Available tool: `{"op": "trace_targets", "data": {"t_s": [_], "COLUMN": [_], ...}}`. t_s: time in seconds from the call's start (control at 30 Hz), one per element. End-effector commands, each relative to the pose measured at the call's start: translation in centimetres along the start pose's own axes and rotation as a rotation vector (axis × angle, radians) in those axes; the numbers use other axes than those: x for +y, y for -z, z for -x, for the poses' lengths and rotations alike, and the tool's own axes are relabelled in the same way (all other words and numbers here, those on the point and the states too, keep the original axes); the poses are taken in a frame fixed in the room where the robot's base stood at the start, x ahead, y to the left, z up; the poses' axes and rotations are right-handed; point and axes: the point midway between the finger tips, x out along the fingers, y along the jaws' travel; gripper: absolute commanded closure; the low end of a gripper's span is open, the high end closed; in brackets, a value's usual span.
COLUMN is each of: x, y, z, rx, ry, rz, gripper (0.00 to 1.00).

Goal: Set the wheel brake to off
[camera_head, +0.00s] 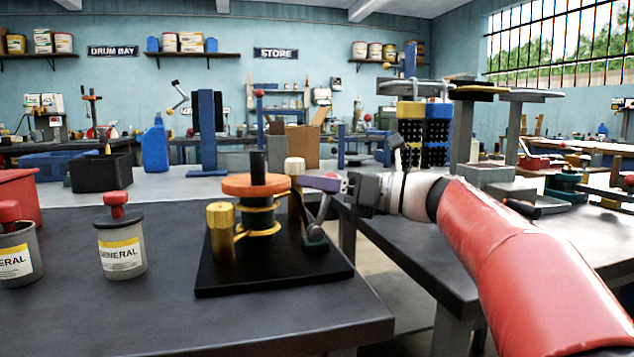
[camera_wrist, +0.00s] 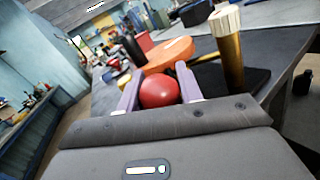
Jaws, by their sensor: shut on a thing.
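The wheel device stands on a black base plate (camera_head: 230,281) on the near dark bench. It has an orange disc (camera_head: 256,184) over a green hub, a black upright handle (camera_head: 258,164), a brass post (camera_head: 221,232) and a cream-capped post (camera_head: 294,166). A grey lever (camera_head: 318,214) rises from a dark green foot at the plate's right side. My gripper (camera_head: 319,183) reaches in from the right at the lever's top. In the wrist view, its purple fingers are shut around a red ball knob (camera_wrist: 159,92), beside the orange disc (camera_wrist: 166,54). The brake's markings are not readable.
Two grey cans with red knobs, one fully visible (camera_head: 121,243), stand left on the bench. A black bin (camera_head: 101,173) and a blue jug (camera_head: 155,146) stand behind. The bench's front right is clear.

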Motion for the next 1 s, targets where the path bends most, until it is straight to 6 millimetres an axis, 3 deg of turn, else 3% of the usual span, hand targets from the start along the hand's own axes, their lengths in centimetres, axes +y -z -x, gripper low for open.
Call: {"op": "trace_targets", "data": {"t_s": [0.27,1.0], "x": [-1.1,-3.6], "y": [-0.1,1.5], "z": [1.5,4.7], "rx": [-0.163,-0.155], "ry": [-0.029,-0.017], "rz": [-0.115,-0.107], "gripper": [1.00,1.00]}}
